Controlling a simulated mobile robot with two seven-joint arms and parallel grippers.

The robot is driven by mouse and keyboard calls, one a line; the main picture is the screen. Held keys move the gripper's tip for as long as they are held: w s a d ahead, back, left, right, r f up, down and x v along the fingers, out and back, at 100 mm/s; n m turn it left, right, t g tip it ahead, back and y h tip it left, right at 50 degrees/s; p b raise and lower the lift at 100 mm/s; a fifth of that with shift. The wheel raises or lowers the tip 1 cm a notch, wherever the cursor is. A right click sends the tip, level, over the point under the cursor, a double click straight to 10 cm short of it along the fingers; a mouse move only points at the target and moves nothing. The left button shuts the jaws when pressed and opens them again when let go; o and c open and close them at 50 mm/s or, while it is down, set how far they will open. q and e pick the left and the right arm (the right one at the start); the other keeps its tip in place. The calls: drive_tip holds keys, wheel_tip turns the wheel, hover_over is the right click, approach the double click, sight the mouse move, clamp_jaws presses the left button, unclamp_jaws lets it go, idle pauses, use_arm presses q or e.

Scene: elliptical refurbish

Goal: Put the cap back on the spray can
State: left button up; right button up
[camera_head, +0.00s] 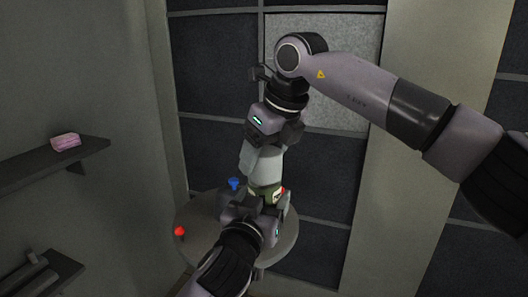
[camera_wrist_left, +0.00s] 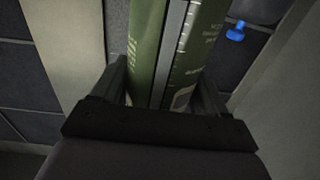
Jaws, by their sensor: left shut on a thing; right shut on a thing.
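The green spray can (camera_head: 267,190) stands upright over the round table in the head view; whether its base touches the table is hidden. My left gripper (camera_head: 256,203) is shut around its body. In the left wrist view the green can (camera_wrist_left: 178,50), with pale printed text and a grey stripe, lies between the fingers (camera_wrist_left: 165,95). My right gripper (camera_head: 263,166) points down directly above the can, its pale fingers close to the can's top. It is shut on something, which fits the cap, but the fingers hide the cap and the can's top.
A small round table (camera_head: 193,213) carries a blue object (camera_head: 234,183) behind the left gripper and a red-topped item (camera_head: 180,231) near its left edge. A wall shelf (camera_head: 90,148) at left holds a pink block (camera_head: 66,141). A panelled wall stands behind.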

drive_tip(key=shift+f, duration=0.2)
drive_tip(key=o, duration=1)
drive_tip(key=shift+v, duration=3.45)
